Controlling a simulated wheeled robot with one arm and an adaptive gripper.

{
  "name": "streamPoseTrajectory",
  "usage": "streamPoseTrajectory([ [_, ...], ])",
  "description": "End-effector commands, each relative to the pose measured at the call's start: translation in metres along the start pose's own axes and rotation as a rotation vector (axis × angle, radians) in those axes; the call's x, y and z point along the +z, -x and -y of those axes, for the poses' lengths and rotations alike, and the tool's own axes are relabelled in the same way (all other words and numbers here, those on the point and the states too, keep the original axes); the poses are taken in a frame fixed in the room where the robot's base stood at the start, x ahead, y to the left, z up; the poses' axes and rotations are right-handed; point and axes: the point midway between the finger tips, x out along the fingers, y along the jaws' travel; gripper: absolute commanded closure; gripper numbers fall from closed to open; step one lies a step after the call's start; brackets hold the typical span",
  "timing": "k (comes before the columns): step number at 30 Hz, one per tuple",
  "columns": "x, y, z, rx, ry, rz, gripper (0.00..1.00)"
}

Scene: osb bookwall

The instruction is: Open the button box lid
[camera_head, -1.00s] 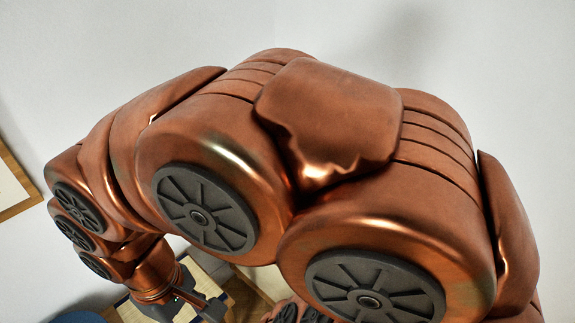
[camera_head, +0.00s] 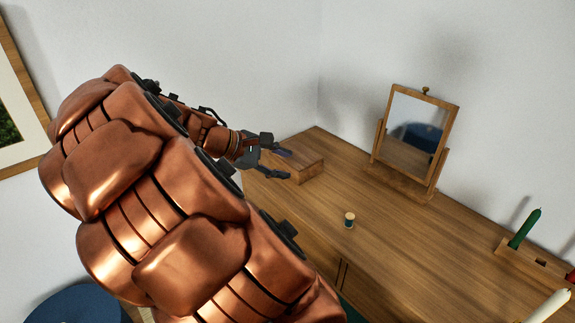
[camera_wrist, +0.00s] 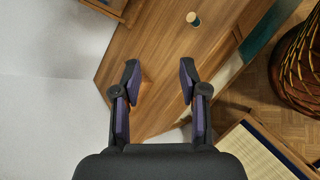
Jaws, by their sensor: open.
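The button box (camera_head: 307,165), a low brown wooden box, sits at the wall end of the wooden dresser top (camera_head: 400,245) in the head view. Its lid looks shut, and my gripper hides part of its left side. My gripper (camera_head: 280,160) is open and empty, its fingers spread beside and over the near left part of the box. In the wrist view my gripper (camera_wrist: 157,72) shows both fingers apart over brown wood. I cannot clearly make out the box's edges there, nor tell whether a finger touches it.
A wooden-framed mirror (camera_head: 413,135) stands behind and right of the box. A small thread spool (camera_head: 349,220) stands on the dresser, also in the wrist view (camera_wrist: 193,19). The dresser between box and candles is mostly clear.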

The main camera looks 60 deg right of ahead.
Motion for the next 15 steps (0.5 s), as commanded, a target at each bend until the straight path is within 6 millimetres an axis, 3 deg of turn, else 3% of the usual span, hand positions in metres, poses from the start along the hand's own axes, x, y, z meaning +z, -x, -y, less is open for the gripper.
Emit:
streamPoseTrajectory([
  [1,-0.016,-0.017,-0.007,0.04,0.037,0.04,0.57],
  [8,-0.067,-0.061,-0.056,0.211,0.254,0.211,0.57],
  [15,-0.145,-0.107,-0.086,0.358,0.525,0.358,0.57],
])
